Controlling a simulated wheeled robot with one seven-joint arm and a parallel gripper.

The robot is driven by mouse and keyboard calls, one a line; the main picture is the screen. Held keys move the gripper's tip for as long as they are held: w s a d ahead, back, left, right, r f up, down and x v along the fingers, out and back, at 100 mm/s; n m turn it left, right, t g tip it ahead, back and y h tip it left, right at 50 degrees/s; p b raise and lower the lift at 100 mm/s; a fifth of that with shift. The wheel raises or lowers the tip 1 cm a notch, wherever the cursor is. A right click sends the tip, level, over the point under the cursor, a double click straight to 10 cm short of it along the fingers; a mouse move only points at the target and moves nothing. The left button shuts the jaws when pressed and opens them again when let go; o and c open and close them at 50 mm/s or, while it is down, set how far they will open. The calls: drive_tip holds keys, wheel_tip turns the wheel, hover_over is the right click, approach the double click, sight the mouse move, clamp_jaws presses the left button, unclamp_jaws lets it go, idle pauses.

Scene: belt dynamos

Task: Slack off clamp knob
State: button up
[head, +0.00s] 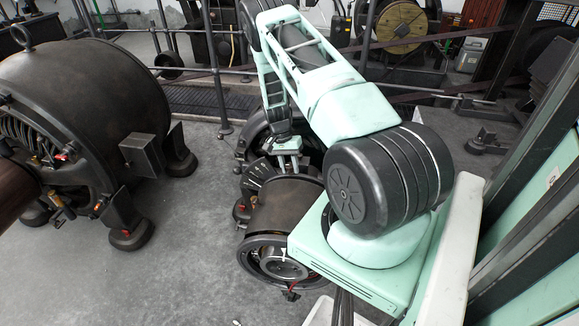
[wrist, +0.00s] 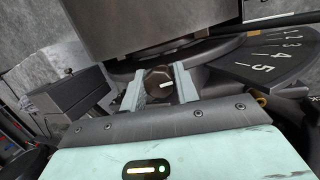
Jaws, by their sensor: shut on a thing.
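The clamp knob (wrist: 158,84) shows in the wrist view as a small dark, faceted knob with a pale mark on its face. My gripper (wrist: 160,86) has one pale finger on each side of the knob and is shut on it. In the head view my gripper (head: 288,160) reaches down to the small dynamo (head: 285,215), close to its dark scale plate. The knob itself is hidden there by my gripper. The numbered scale plate (wrist: 265,62) lies right of the knob in the wrist view, with a large 5 nearest.
A big dark dynamo (head: 85,95) stands at the left on the floor. Railings (head: 220,90) and a belt run behind. A grey block (wrist: 150,25) sits just beyond the knob, and a dark box (wrist: 75,95) is to its left. Grey floor (head: 185,255) is clear between the dynamos.

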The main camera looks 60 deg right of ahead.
idle(0.3)
drive_tip(key=o, duration=0.7)
drive_tip(key=shift+r, duration=0.1)
drive_tip(key=v, duration=1.7)
drive_tip(key=shift+r, duration=0.15)
